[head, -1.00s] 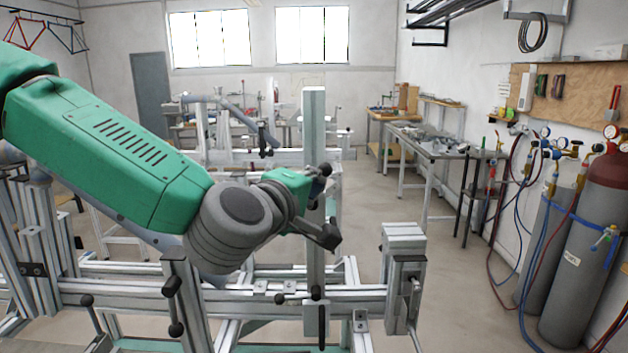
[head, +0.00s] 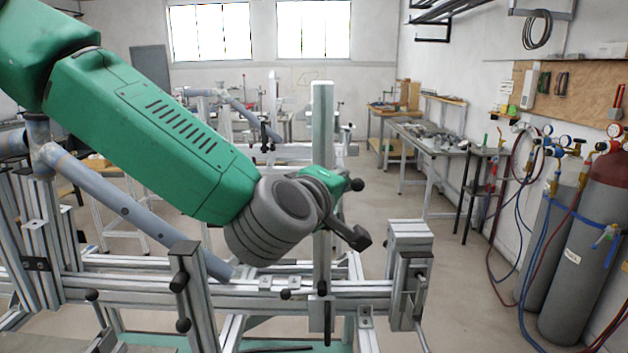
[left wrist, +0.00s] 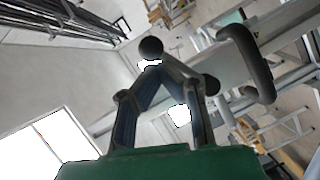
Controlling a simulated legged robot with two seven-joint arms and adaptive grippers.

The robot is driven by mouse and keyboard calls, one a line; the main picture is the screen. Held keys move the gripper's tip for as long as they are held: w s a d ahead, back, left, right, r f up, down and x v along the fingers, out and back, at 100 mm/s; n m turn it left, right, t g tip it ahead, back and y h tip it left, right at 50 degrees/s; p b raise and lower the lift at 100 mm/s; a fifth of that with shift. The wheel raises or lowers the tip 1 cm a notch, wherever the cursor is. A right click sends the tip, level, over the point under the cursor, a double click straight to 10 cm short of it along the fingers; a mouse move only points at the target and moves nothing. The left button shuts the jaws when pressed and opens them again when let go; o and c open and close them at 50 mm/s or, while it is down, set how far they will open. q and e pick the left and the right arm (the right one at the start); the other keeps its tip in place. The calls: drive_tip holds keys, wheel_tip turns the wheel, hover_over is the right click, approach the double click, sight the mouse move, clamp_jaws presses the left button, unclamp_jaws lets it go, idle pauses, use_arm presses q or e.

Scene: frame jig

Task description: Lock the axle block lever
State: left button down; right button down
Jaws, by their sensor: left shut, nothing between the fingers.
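My left gripper (head: 350,187), on the green and grey arm from the left, is beside the upright aluminium post of the jig, above the front rail. In the left wrist view its dark fingers (left wrist: 155,68) converge and are shut, with nothing between them. A black ball knob (left wrist: 150,47) shows at the fingertips there; I cannot tell whether they touch. A black lever (head: 328,322) hangs at the post's foot, below the gripper, with a ball knob (head: 322,287) above it. I cannot tell which part is the axle block. My right gripper is out of view.
The upright post (head: 322,120) stands close to the gripper. A profile block (head: 410,237) stands at the rail's right end. A short post with black knobs (head: 187,285) is at front left. Floor right of the jig is open, with gas cylinders (head: 580,270) beyond.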

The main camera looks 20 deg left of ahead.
use_arm(q)
drive_tip(key=shift+w+a+f+b, duration=0.1)
drive_tip(key=shift+a+f+b, duration=0.2)
drive_tip(key=shift+f, duration=0.1)
drive_tip(key=shift+d+f, duration=0.1)
drive_tip(key=shift+f, duration=0.05)
drive_tip(key=shift+d+f+b, duration=0.25)
drive_tip(key=shift+d+b, duration=0.3)
drive_tip(key=shift+d, duration=0.35)
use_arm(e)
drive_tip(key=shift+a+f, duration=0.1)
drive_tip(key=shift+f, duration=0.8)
use_arm(q)
drive_tip(key=shift+w+a+f, duration=0.1)
drive_tip(key=shift+a, duration=0.1)
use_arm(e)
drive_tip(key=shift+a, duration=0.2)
use_arm(q)
drive_tip(key=shift+d, duration=0.1)
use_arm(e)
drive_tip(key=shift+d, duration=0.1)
